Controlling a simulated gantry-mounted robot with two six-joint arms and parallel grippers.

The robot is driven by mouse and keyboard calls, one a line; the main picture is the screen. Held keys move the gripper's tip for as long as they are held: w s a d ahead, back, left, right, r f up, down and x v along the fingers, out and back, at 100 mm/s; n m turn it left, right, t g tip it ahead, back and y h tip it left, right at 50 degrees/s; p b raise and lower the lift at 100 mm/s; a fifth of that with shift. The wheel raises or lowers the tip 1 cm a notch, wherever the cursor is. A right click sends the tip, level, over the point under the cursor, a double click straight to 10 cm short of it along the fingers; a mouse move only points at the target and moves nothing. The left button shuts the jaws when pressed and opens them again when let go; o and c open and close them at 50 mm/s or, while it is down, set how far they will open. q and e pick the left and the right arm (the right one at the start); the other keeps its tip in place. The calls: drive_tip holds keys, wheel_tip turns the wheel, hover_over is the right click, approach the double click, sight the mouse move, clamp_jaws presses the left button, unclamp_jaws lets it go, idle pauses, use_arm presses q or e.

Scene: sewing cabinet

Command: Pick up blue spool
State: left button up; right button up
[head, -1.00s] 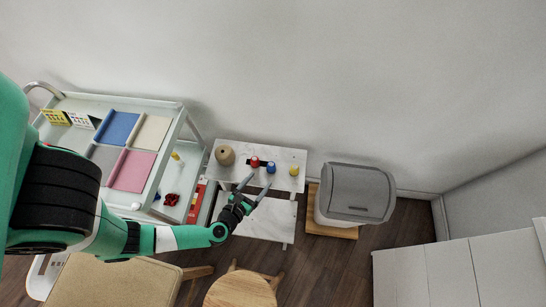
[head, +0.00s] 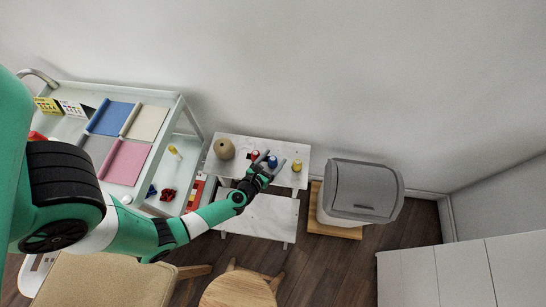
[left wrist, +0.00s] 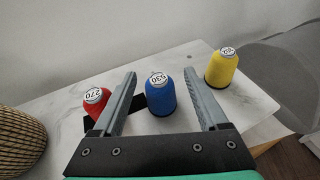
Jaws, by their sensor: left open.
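The blue spool (left wrist: 160,98) stands upright on a white marble-look shelf top (left wrist: 60,112), between the open fingers of my left gripper (left wrist: 163,92) in the left wrist view. There is a gap to each finger, and the fingers do not touch it. In the head view the blue spool (head: 272,161) shows near the tips of my left gripper (head: 267,157). A red spool (left wrist: 96,100) stands just left of the left finger. A yellow spool (left wrist: 221,67) stands right of the right finger, further back. My right gripper is not in view.
A round woven beige object (head: 224,149) stands at the left of the shelf top. A flat black piece (left wrist: 125,113) lies by the red spool. A cart with fabrics (head: 176,110) is left, a grey lidded bin (head: 362,190) right, a stool (head: 240,290) in front.

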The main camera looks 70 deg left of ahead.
use_arm(q)
drive_tip(key=shift+s+d, duration=0.1)
drive_tip(key=shift+c, duration=0.9)
clamp_jaws()
drive_tip(key=shift+r+p, duration=0.55)
drive_tip(key=shift+r, duration=0.05)
wheel_tip(320, 180, up, 3)
drive_tip(key=shift+f+p, duration=0.2)
drive_tip(key=shift+p, duration=1)
drive_tip(key=r+p+v, duration=0.1)
drive_tip(key=p+v, duration=0.3)
drive_tip(key=v, duration=0.4)
drive_tip(key=a+r+p+v, duration=0.1)
drive_tip(key=p+v, duration=0.3)
drive_tip(key=v, duration=0.4)
drive_tip(key=shift+r, duration=0.8)
